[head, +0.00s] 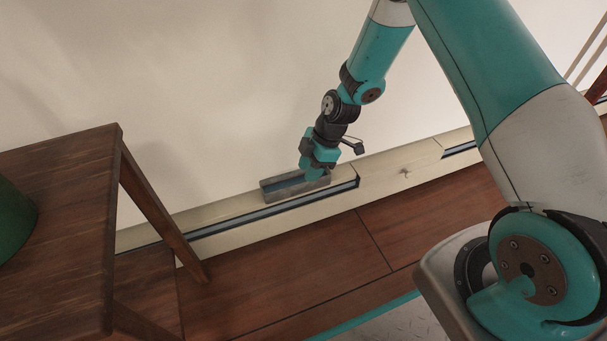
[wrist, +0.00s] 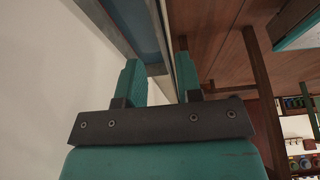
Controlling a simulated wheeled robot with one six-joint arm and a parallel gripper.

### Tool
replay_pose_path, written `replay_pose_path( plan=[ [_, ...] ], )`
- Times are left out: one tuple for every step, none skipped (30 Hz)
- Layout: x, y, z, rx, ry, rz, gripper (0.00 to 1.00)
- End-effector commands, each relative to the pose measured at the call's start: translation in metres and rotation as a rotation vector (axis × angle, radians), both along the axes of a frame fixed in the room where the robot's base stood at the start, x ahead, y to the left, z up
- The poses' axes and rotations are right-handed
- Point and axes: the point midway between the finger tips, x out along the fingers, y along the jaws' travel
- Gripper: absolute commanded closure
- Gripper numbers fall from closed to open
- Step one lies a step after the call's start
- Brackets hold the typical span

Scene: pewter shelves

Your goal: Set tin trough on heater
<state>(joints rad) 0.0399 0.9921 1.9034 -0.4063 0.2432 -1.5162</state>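The tin trough (head: 270,196) is a long grey box with a bluish inside, level along the top of the low cream heater (head: 225,208) against the wall. It appears to rest there, though its underside is hidden. My gripper (head: 316,177) points down at the trough's right end. In the wrist view, the trough (wrist: 149,37) runs up from between the fingers of my gripper (wrist: 159,80). The fingers stand apart on either side of its front wall, with a visible gap; the left one overlaps the inside.
A brown wooden stool or small table (head: 65,190) stands at the left, its leg close to the heater, with a green rounded object (head: 12,222) on it. The wooden floor (head: 310,260) in front of the heater is clear. A small fitting (head: 405,172) sits on the heater to the right.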

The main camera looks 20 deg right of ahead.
Motion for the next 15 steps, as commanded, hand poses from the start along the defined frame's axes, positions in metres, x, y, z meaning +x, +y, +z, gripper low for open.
replay_pose_path(
  plan=[
    [0.001,-0.006,0.022,0.000,-0.002,-0.002,0.67],
    [0.001,-0.009,0.029,0.000,-0.001,-0.003,0.67],
    [0.001,-0.013,0.039,0.000,-0.002,-0.003,0.67],
    [0.001,-0.016,0.046,0.000,-0.003,-0.003,0.67],
    [0.001,-0.019,0.052,0.000,-0.002,-0.002,0.67],
    [0.001,-0.022,0.061,0.000,-0.001,-0.002,0.67],
    [0.001,-0.025,0.067,0.000,-0.002,-0.002,0.67],
    [0.001,-0.028,0.072,0.000,-0.002,-0.002,0.67],
    [0.000,-0.030,0.078,0.000,-0.001,-0.002,0.67],
    [0.000,-0.032,0.083,0.000,-0.001,-0.001,0.67],
    [0.000,-0.034,0.087,0.000,-0.001,-0.001,0.67],
    [0.001,-0.037,0.092,0.000,-0.001,-0.002,0.67],
    [0.000,-0.038,0.094,0.000,-0.001,-0.002,0.67],
    [0.000,-0.039,0.097,0.000,-0.001,-0.001,0.67],
    [0.000,-0.040,0.099,0.000,0.000,-0.001,0.67]
  ],
)
